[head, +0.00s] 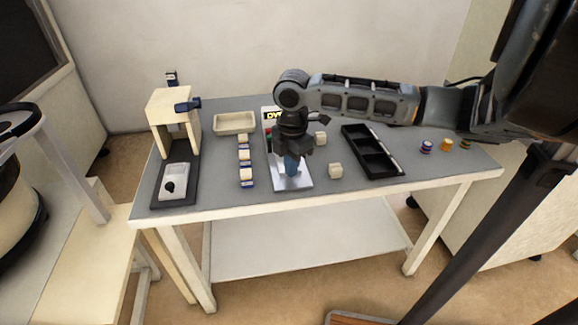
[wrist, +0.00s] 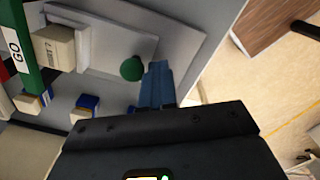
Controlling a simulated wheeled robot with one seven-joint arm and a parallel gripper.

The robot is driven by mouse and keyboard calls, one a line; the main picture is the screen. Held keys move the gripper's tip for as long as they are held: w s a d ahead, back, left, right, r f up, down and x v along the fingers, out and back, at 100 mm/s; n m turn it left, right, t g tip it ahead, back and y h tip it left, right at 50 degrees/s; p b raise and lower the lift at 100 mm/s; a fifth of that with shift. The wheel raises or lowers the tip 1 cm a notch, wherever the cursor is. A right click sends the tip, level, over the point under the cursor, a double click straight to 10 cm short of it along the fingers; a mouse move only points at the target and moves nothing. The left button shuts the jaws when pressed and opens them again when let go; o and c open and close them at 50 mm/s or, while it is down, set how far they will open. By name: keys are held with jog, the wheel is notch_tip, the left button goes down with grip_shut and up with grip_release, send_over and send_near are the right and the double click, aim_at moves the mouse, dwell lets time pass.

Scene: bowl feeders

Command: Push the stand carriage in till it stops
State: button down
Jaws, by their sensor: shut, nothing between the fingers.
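A cream stand (head: 172,106) with blue fittings rises at the left end of the table on a dark base (head: 156,198). A pale carriage (head: 178,172) with a black knob lies on the base, in front of the stand's opening. My gripper (head: 291,171) is well to the right of it, over a white plate (head: 302,183) at mid-table. Its blue fingers are together and empty. In the wrist view the fingers (wrist: 157,78) point at the pale plate, beside a green knob (wrist: 131,68). I cannot tell whether they touch it. The stand is outside the wrist view.
Between stand and gripper are a cream tray (head: 234,123) and a row of cream-and-blue blocks (head: 246,174). A black compartment tray (head: 371,150) and a loose cream block (head: 335,170) lie to the right. Small coloured cylinders (head: 427,147) stand near the right end.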

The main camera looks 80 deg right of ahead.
jog(key=shift+s+a+f, duration=0.2)
jog(key=shift+a+f, duration=0.15)
jog(key=shift+f, duration=0.3)
jog(key=shift+s+a+p, duration=0.35)
jog(key=shift+a, duration=0.45)
notch_tip(320, 180, up, 10)
jog(key=p, duration=0.7)
jog(key=shift+d+f, duration=0.15)
jog(key=shift+w, duration=0.1)
